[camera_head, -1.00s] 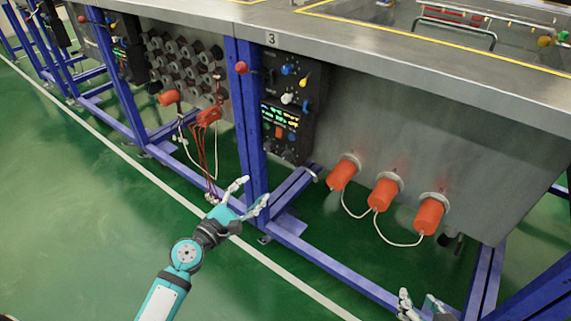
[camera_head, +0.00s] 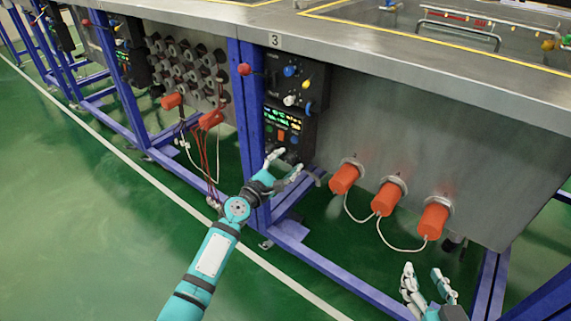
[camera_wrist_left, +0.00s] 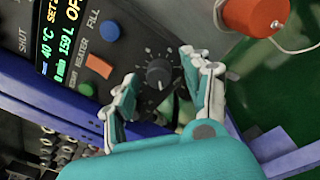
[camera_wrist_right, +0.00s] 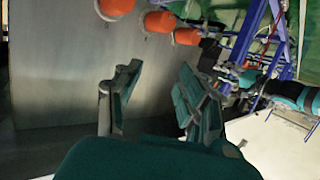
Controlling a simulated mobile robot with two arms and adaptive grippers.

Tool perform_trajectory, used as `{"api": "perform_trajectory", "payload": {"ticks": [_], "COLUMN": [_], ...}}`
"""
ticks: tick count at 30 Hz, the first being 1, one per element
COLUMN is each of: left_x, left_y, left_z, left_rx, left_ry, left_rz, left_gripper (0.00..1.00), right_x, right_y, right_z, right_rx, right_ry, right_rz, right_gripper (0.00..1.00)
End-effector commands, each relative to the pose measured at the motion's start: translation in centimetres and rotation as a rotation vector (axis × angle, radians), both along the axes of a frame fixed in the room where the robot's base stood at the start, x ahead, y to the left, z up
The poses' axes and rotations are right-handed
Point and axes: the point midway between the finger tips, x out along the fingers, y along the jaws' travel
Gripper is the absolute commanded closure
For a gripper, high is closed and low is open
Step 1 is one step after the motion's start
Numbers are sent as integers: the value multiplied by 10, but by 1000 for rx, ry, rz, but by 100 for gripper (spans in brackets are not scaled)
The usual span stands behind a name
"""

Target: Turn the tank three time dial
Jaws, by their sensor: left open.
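The tank three control panel (camera_head: 304,128) is a black box under the number 3 plate (camera_head: 275,40), with a lit display. Its dark round dial (camera_wrist_left: 159,74) with a pale pointer mark shows in the left wrist view, with scale marks around it. My left gripper (camera_head: 282,163) is at the panel's lower part. In the left wrist view its open fingers (camera_wrist_left: 162,85) stand on either side of the dial, and I see no contact. My right gripper (camera_head: 428,280) is open and empty at the lower right, also seen in the right wrist view (camera_wrist_right: 155,85).
An orange rocker switch (camera_wrist_left: 99,66), a blue button (camera_wrist_left: 109,31) and a green button (camera_wrist_left: 86,89) sit near the dial. A blue frame post (camera_head: 245,110) stands left of the panel. Several orange capped fittings (camera_head: 387,198) hang on the tank wall to the right.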

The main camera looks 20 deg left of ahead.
Motion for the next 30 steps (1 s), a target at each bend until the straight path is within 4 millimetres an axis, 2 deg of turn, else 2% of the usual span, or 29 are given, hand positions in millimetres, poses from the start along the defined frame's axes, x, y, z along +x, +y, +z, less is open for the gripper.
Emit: {"api": "perform_trajectory", "payload": {"ticks": [4,5,16,24,30], "left_x": [0,0,0,-1,-1], "left_y": [0,0,0,0,0], "left_z": [0,0,0,-1,-2], "left_rx": [0,0,0,19,95], "left_ry": [0,0,0,-6,-36], "left_rz": [0,0,0,-1,-2], "left_gripper": [50,53,100,100,100], "right_x": [0,0,0,1,9], "right_y": [0,0,0,0,7], "right_z": [0,0,0,1,24], "right_rx": [0,0,0,3,38], "right_ry": [0,1,1,-14,-149], "right_rz": [0,0,0,0,10], "right_gripper": [60,60,60,60,60]}}
